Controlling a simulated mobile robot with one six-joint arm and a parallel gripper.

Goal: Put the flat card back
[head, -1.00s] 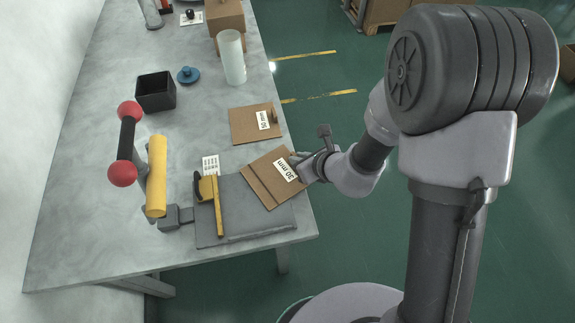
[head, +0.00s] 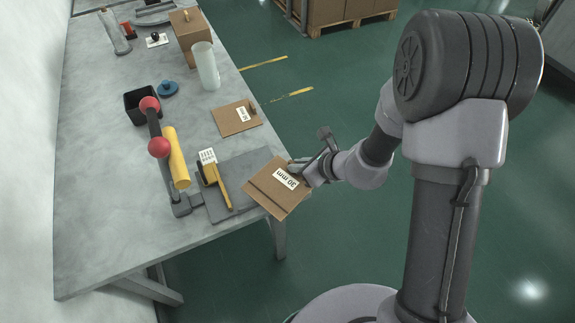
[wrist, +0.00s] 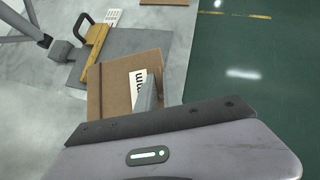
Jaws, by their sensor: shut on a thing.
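A flat brown card with a white "30 mm" label (head: 268,193) is held by one edge in my gripper (head: 296,168). In the head view the card overlaps the right part of the grey plate and reaches past the table's right edge. In the wrist view the card (wrist: 110,88) lies in front of my gripper (wrist: 148,95), with one grey finger over it by the label. I cannot tell its exact height above the plate. A second brown card (head: 228,122), also labelled and with a small tab, lies on the table behind the plate.
The grey plate (head: 240,170) bears a yellow bar (head: 220,188). A black box (head: 135,108), blue knobbed piece (head: 168,89), translucent cylinder (head: 206,70) and carton (head: 188,35) stand farther back.

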